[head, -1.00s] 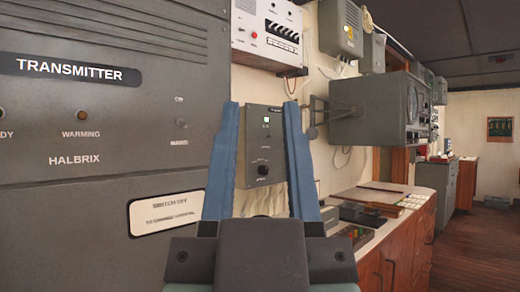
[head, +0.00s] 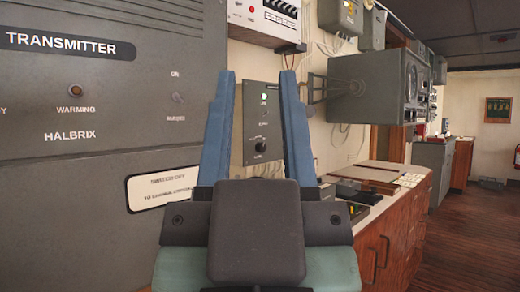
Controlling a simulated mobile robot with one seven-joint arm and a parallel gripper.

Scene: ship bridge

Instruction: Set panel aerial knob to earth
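A small grey panel (head: 261,124) is fixed to the wall ahead, seen between my two blue fingers. It has a lit green light near its top and a round black knob (head: 261,147) at its lower part. The label lettering by the knob is too small to read, and I cannot tell the knob's setting. My gripper (head: 257,78) is open and empty, its fingers pointing ahead. The fingers frame the panel in the picture, with the panel farther off. The panel's lower part is close above my gripper's body in the picture.
A big grey transmitter cabinet (head: 100,100) with a warning lamp and a switch fills the left. A wooden counter (head: 380,245) with devices on top runs along the right. A grey box unit (head: 365,90) juts from the wall above it. The wooden floor (head: 465,240) at right is clear.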

